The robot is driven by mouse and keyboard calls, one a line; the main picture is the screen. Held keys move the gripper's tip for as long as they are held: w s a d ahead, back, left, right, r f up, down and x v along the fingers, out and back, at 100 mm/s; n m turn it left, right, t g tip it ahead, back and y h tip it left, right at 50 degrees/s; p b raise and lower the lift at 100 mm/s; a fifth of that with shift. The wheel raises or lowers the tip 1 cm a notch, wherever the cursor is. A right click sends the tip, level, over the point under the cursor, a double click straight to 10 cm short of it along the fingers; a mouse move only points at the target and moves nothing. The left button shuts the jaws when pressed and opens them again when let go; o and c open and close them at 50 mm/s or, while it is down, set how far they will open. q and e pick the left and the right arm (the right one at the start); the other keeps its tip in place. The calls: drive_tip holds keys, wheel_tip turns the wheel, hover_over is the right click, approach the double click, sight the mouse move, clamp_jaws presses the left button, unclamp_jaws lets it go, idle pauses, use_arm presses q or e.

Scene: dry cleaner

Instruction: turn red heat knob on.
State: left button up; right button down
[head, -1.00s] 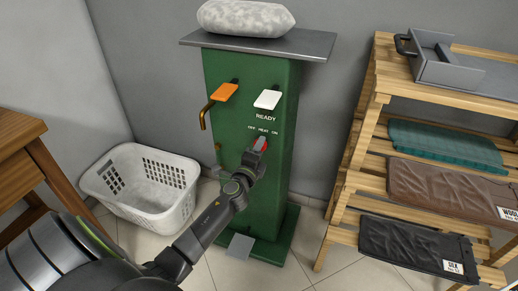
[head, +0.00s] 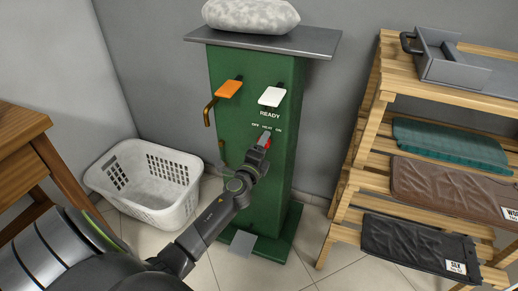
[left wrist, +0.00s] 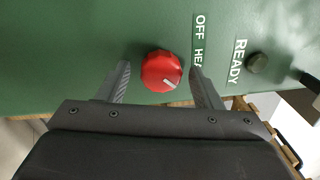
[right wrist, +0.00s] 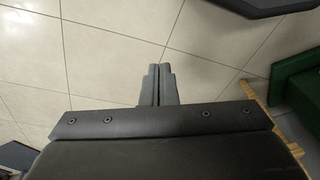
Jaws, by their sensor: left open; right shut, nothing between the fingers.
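The red heat knob (head: 267,138) is on the front of the green cabinet (head: 228,160), below the OFF, HEAT and ON lettering. In the left wrist view the round red knob (left wrist: 160,72) sits between the two spread fingers of my left gripper (left wrist: 161,82). Small gaps show on both sides of it. A white mark on the knob points to the lower right in that view, away from the OFF label (left wrist: 200,27). The ON label is hidden there. In the head view my left gripper (head: 262,146) partly covers the knob. My right gripper (right wrist: 160,72) is shut and empty above the tiled floor.
An orange lever (head: 229,89) and a white lever (head: 271,97) stick out above the knob. A grey pedal (head: 243,244) is at the cabinet's foot. A white basket (head: 150,185) stands left, a slatted wooden rack (head: 352,175) right.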

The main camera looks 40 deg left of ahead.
use_arm(q)
drive_tip(key=v, duration=1.7)
drive_tip(key=shift+b, duration=0.45)
use_arm(e)
drive_tip(key=shift+r, duration=0.45)
use_arm(q)
drive_tip(key=shift+s+d, duration=0.1)
drive_tip(key=shift+s, duration=0.05)
